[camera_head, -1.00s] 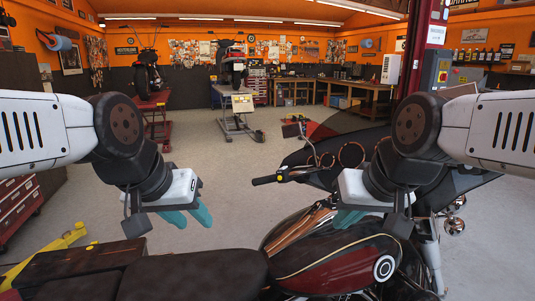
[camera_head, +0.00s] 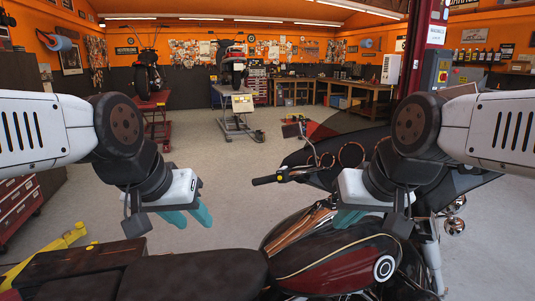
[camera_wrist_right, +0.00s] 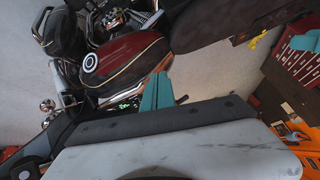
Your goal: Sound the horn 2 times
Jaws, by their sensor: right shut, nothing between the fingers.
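The motorcycle's dark red tank (camera_head: 335,272) is in front of me, and it also shows in the right wrist view (camera_wrist_right: 125,58). A black handlebar grip (camera_head: 268,180) points left, with controls (camera_head: 284,175) at its inner end. I cannot make out a horn button. My right gripper (camera_head: 346,219) is above the tank, right of and nearer than the handlebar grip, and apart from it. Its teal fingers (camera_wrist_right: 157,92) are close together and empty. My left gripper (camera_head: 190,217) hangs left of the handlebar grip, over the floor beyond the seat. Its jaw opening is unclear.
A mirror (camera_head: 292,130) and windscreen (camera_head: 340,122) rise beyond the handlebar. The black seat (camera_head: 195,275) spans the front. A yellow lift part (camera_head: 50,250) and red tool cabinet (camera_head: 20,207) are at left.

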